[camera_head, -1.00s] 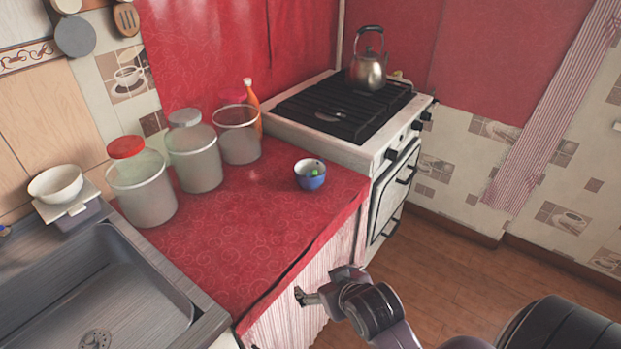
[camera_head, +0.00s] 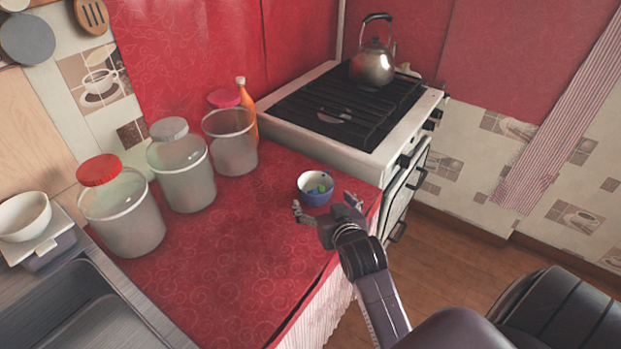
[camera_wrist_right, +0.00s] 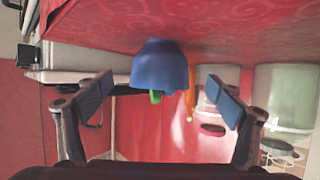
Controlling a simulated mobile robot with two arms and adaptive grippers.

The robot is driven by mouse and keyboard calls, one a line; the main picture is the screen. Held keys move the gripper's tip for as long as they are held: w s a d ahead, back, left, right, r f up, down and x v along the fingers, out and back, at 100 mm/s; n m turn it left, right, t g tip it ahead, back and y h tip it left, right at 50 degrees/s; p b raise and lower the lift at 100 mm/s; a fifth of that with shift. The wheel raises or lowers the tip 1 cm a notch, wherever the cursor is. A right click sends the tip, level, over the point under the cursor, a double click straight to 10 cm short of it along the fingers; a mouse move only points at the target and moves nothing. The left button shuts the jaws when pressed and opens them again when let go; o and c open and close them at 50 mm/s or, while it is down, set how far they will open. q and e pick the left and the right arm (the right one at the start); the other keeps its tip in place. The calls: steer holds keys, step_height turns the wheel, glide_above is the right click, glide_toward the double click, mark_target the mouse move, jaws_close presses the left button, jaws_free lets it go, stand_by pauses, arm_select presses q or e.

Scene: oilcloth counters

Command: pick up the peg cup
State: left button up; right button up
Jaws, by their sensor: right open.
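The peg cup (camera_head: 314,197), a small blue cup with a pale inside and something green and blue in it, stands upright on the red counter near its right end. My right gripper (camera_head: 326,207) is open on the near side of the cup, its fingers spread. In the right wrist view, which is upside down, the blue cup (camera_wrist_right: 161,66) appears ahead, centred between the open fingers of the right gripper (camera_wrist_right: 160,85). A green piece shows at its rim. No finger visibly touches the cup. My left gripper is not in view.
Three clear canisters (camera_head: 125,220) stand along the wall left of the cup, with an orange bottle (camera_head: 248,110) behind them. The stove (camera_head: 345,110) with a kettle (camera_head: 372,65) adjoins the counter at the back right. The red counter (camera_head: 240,250) is clear at the front.

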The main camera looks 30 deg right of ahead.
mark_target(309, 180)
steer(key=shift+x, duration=1.1)
steer(key=x, duration=0.3)
steer(key=shift+f, duration=0.15)
steer(key=shift+x, duration=1)
steer(key=shift+w+f, duration=0.15)
steer(key=shift+w, duration=0.05)
steer(key=c, duration=1.1)
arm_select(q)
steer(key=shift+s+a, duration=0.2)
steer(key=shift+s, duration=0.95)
arm_select(e)
steer(key=c, duration=0.3)
